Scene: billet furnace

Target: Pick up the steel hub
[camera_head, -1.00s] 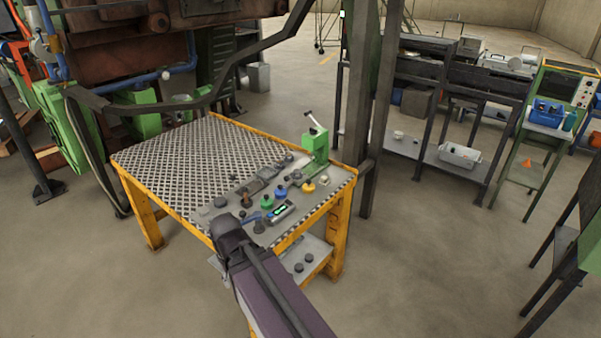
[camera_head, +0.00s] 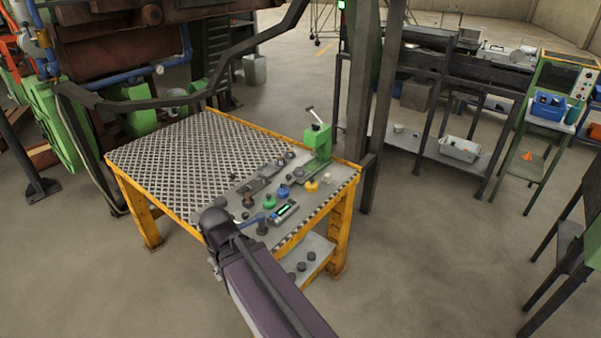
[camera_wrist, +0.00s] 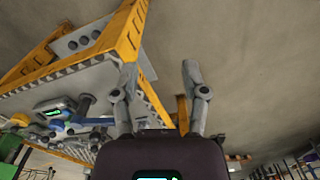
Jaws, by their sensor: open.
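My gripper (camera_wrist: 158,72) is open and empty in the wrist view, its two fingers apart with floor and the table edge behind them. I cannot tell for sure which piece is the steel hub. Several small grey and dark metal pieces lie on the right side of the yellow-framed table (camera_head: 181,152), among them a dark round piece (camera_head: 262,228) beside my arm. Dark round pieces (camera_head: 302,266) also sit on its lower shelf and show in the wrist view (camera_wrist: 84,41). In the head view my arm hides part of the table's near corner and the gripper.
A green hand press (camera_head: 318,145) stands at the table's right corner. Green (camera_head: 269,201), blue (camera_head: 283,191) and yellow (camera_head: 312,185) pieces and a device with a lit display (camera_head: 285,211) lie nearby. A dark post (camera_head: 378,110) rises behind.

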